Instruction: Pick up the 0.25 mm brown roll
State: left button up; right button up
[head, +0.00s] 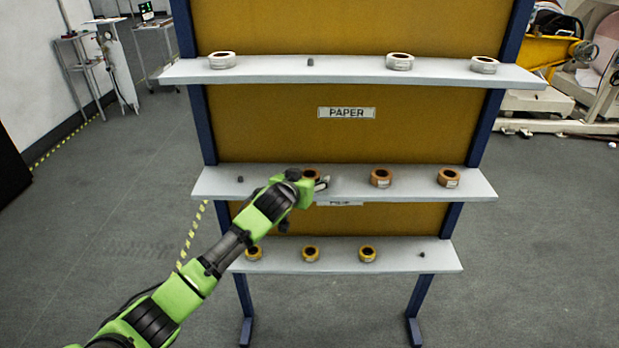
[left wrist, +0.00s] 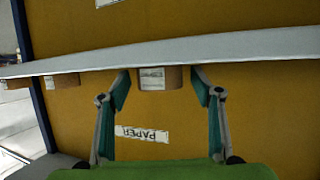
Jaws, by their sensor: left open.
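The middle shelf (head: 400,186) bears brown rolls: one partly hidden behind my left gripper (head: 322,183), a middle one (head: 381,177) and a right one (head: 448,177). The left wrist view is upside down. In it, the brown roll (left wrist: 174,78) at my gripper has a white label too small to read, so I cannot tell its thickness marking. My left gripper is open, with one finger on each side of this roll; I cannot tell whether they touch it. Two other brown rolls (left wrist: 62,80) show at the left in that view. My right gripper is not in view.
An empty peg (head: 240,179) stands at the left of the middle shelf. The top shelf (head: 270,71) holds pale rolls and a bare peg. The bottom shelf (head: 400,257) holds yellowish rolls. A PAPER sign (head: 346,113) is on the back panel. Floor in front is clear.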

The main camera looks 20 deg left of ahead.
pick_arm(q)
jog(key=c, duration=1.2)
